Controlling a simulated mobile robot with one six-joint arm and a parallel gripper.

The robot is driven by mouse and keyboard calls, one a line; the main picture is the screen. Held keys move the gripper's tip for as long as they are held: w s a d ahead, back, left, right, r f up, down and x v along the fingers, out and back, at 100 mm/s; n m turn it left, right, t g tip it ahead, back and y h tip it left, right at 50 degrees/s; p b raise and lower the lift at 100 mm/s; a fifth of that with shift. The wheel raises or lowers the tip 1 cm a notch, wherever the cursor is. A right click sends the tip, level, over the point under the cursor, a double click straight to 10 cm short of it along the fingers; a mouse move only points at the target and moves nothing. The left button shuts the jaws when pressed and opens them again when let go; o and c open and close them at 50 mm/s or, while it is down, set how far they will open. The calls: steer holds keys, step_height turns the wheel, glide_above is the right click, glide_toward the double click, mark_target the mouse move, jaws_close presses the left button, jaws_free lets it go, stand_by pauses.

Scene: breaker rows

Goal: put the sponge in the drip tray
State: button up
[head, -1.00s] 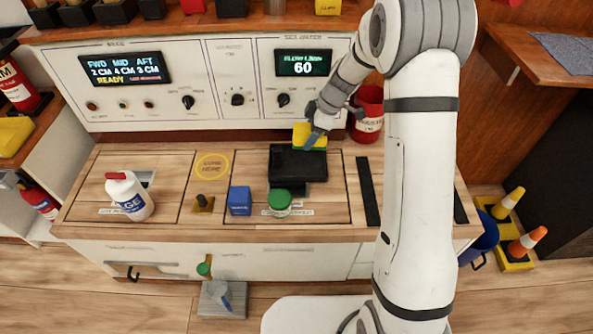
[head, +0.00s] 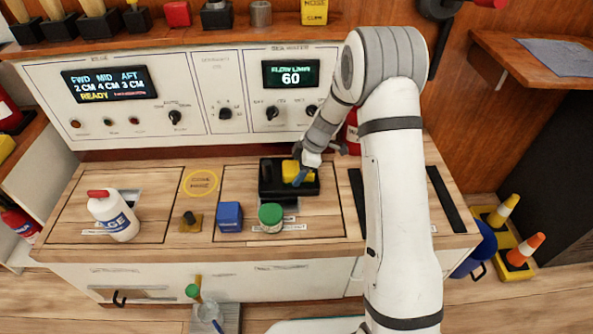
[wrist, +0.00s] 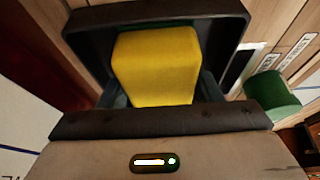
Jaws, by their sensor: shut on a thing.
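The yellow sponge (head: 297,171) is between the fingers of my gripper (head: 301,174), over the black drip tray (head: 268,190) on the wooden counter. In the wrist view the sponge (wrist: 158,66) fills the middle of the picture, with the dark walls of the drip tray (wrist: 92,17) around its far side. My gripper is shut on the sponge. Its fingers show only partly at the sponge's sides. The sponge appears within the tray's outline; whether its underside touches the tray floor is hidden.
A green-lidded jar (head: 271,218) and a blue box (head: 229,217) stand just in front of the tray. A white bottle (head: 113,216) stands at the left. A red container (head: 352,132) is partly hidden behind my arm. The control panel (head: 210,95) rises behind the counter.

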steer(key=shift+f+b, duration=0.2)
steer(key=shift+b, duration=0.1)
steer(key=o, duration=1)
steer(key=shift+r, duration=0.1)
steer(key=shift+d+r+p, duration=0.15)
steer(key=shift+r+p, duration=0.35)
steer(key=p+v, duration=0.3)
steer(key=v, duration=0.8)
steer(key=shift+r, duration=0.1)
steer(key=s+d+r+m+h, duration=0.1)
steer(key=s+r+m, duration=0.3)
steer(key=s, duration=0.5)
steer(key=s+d+r+m+h, duration=0.2)
steer(key=s+d+r+m, duration=0.1)
steer(key=s+m, duration=0.5)
steer(key=s+d+r+m+t+h, duration=0.1)
steer(key=s+d+r+m, duration=0.2)
steer(key=s, duration=0.9)
step_height(320, 180, up, 2)
steer(key=shift+r+m, duration=0.1)
steer(key=shift+m, duration=1.4)
